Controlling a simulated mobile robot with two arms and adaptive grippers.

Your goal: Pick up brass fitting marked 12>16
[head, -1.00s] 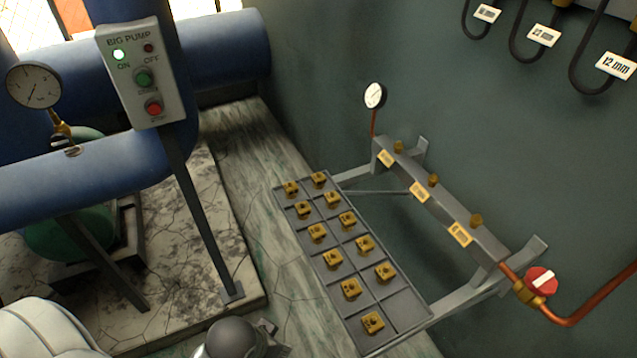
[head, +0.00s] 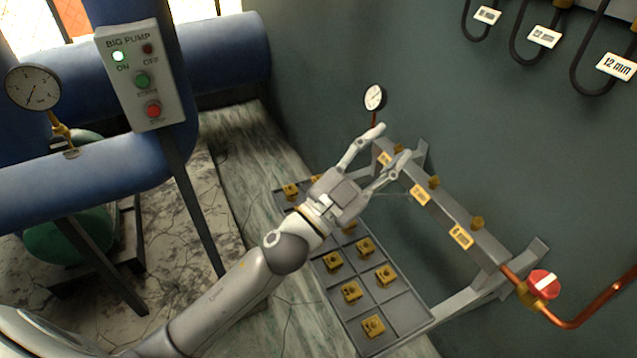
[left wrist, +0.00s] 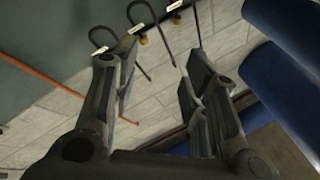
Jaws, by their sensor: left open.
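Several small brass fittings (head: 352,291) sit in the compartments of a grey divided tray (head: 407,307). Their markings are too small to read, so I cannot tell which one is marked 12>16. My left gripper (head: 391,141) is open and empty, above the far end of the tray, with its fingers toward the manifold bar. The gripper and forearm hide some far fittings. In the left wrist view the open fingers (left wrist: 155,75) have nothing between them and face the wall and upper hoses. My right gripper is not in view.
A grey manifold bar (head: 440,205) with yellow labels and brass ports runs beside the tray. A gauge (head: 374,97) stands at its far end, a red valve (head: 543,284) at its near end. The pump control box (head: 140,73) and blue pipes are left.

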